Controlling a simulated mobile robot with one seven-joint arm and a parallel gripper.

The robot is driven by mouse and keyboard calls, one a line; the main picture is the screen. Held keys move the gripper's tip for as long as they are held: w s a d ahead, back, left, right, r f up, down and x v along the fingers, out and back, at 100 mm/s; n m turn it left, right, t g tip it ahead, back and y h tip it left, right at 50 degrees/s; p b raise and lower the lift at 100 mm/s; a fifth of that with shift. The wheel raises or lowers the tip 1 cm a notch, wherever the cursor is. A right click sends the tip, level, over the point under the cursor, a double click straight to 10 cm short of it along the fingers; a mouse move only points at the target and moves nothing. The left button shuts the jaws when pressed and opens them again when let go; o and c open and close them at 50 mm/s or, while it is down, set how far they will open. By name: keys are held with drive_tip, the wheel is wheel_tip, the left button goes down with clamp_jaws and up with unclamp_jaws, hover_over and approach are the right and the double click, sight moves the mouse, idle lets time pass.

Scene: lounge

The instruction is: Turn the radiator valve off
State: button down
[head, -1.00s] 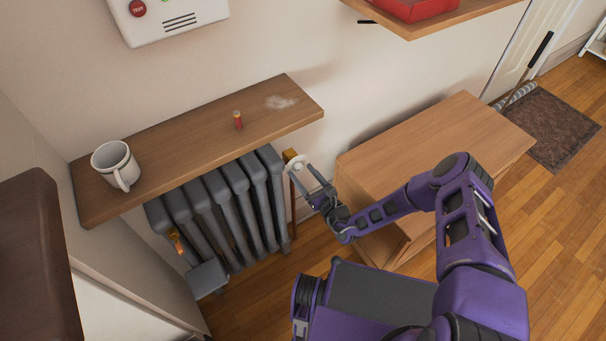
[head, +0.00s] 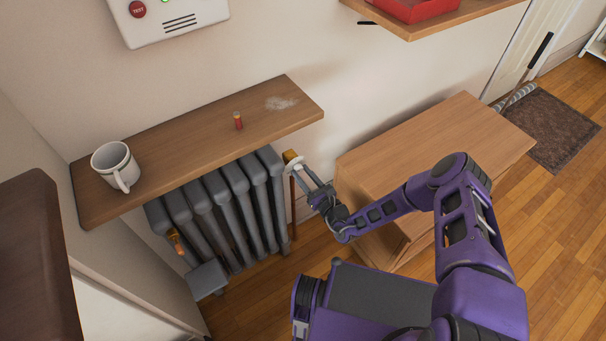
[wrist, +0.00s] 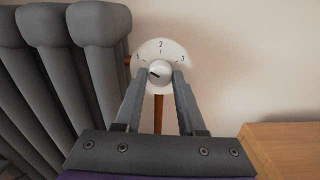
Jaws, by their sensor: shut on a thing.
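The radiator valve is a round white dial (wrist: 160,54) marked 1, 2 and 3, seen face on in the wrist view. Its grey-white knob (wrist: 159,73) has a dark pointer mark aimed left and slightly up, below the 1. My gripper (wrist: 160,79) is shut on the knob, one finger on each side. In the head view the dial (head: 293,164) sits at the right end of the grey radiator (head: 231,206), and my gripper (head: 305,173) reaches it from the right. The fingers partly hide the dial there.
A wooden shelf (head: 185,152) above the radiator holds a white mug (head: 115,166) and a small red cylinder (head: 238,120). A wooden cabinet (head: 440,140) stands close to the right of the valve. A copper pipe (wrist: 158,108) runs down below the dial.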

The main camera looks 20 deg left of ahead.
drive_tip(key=n+p, duration=0.2)
drive_tip(key=n, duration=0.3)
drive_tip(key=shift+n, duration=0.4)
drive_tip(key=n+p, duration=0.2)
drive_tip(key=n, duration=0.3)
drive_tip(key=shift+d+n, duration=0.1)
drive_tip(key=shift+n, duration=0.6)
drive_tip(key=shift+f, duration=0.1)
drive_tip(key=c, duration=0.5)
unclamp_jaws()
